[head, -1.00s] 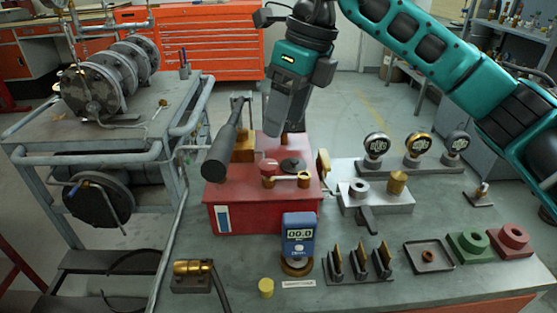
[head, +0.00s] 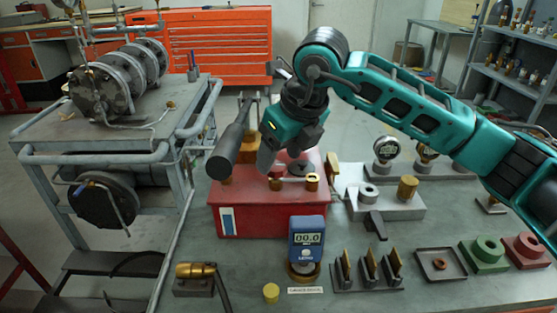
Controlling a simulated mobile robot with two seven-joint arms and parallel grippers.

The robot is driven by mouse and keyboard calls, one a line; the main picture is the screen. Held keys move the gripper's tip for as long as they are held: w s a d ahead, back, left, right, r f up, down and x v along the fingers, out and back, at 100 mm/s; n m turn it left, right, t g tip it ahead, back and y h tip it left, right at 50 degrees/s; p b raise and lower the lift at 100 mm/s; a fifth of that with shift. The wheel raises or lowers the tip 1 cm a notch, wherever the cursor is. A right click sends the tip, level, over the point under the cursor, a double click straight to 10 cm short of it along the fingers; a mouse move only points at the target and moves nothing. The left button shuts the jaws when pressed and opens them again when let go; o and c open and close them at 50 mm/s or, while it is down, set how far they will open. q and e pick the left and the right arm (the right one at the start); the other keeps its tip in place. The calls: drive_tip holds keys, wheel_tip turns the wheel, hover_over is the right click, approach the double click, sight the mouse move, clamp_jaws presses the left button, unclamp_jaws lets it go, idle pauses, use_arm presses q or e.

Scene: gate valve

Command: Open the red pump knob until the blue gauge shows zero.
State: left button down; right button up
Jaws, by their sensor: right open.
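The red pump box (head: 265,217) stands on the bench at centre. The small red knob (head: 276,172) is on its top, left of a brass fitting (head: 312,181), and is partly hidden by my right gripper. The blue gauge (head: 306,240) stands in front of the box; its display seems to read 00.0. My right gripper (head: 265,163) is open and points down, with its fingertips at or just above the knob. I cannot tell whether they touch it. My left gripper is not in view.
The pump's thick black lever (head: 232,145) rises close to the left of my right gripper. A grey valve block (head: 385,203) stands right of the box. Slotted holders (head: 367,275), a tray (head: 440,264) and green (head: 482,254) and red blocks (head: 524,249) fill the front right.

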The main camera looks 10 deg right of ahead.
drive_tip(key=shift+x, duration=1)
